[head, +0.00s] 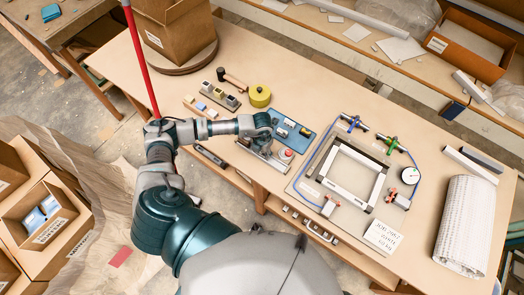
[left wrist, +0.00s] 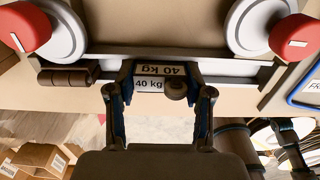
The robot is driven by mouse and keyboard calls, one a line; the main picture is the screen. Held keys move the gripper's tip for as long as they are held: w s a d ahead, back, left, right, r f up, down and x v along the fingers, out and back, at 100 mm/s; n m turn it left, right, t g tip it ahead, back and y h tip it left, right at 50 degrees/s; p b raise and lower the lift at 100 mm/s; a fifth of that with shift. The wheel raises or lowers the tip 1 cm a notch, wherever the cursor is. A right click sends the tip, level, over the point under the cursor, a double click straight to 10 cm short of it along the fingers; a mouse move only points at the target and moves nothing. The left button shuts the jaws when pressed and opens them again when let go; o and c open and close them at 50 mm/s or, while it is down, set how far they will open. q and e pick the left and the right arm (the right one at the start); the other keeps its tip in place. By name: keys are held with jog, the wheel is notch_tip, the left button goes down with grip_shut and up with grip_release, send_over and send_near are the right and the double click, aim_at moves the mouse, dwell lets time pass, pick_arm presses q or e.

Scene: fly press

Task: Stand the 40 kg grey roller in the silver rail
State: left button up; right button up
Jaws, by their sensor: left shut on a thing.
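My left gripper (head: 265,142) is over the near edge of the bench, at the silver rail (head: 247,149). In the left wrist view, the left gripper (left wrist: 160,78) has its two fingers on either side of a grey piece marked 40 kg, the grey roller (left wrist: 149,85). It is shut on that roller. A dark round end shows beside the label. The silver rail (left wrist: 230,68) runs across behind the fingers. A second 40 kg label shows upside down there. I cannot tell whether the roller is seated in the rail. My right gripper is not in view.
A brown roller (left wrist: 68,77) lies at the rail's left part. Red knobs on pale discs (left wrist: 298,37) flank the rail. A blue tray (head: 303,143), a yellow cylinder (head: 259,96) and a frame fixture (head: 347,172) with clamps are close by. A red pole (head: 139,57) stands left.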

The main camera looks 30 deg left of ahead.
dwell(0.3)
pick_arm(q)
jog(key=o, duration=1.3)
jog(key=shift+r+p, duration=2.6)
jog(key=shift+r, duration=0.95)
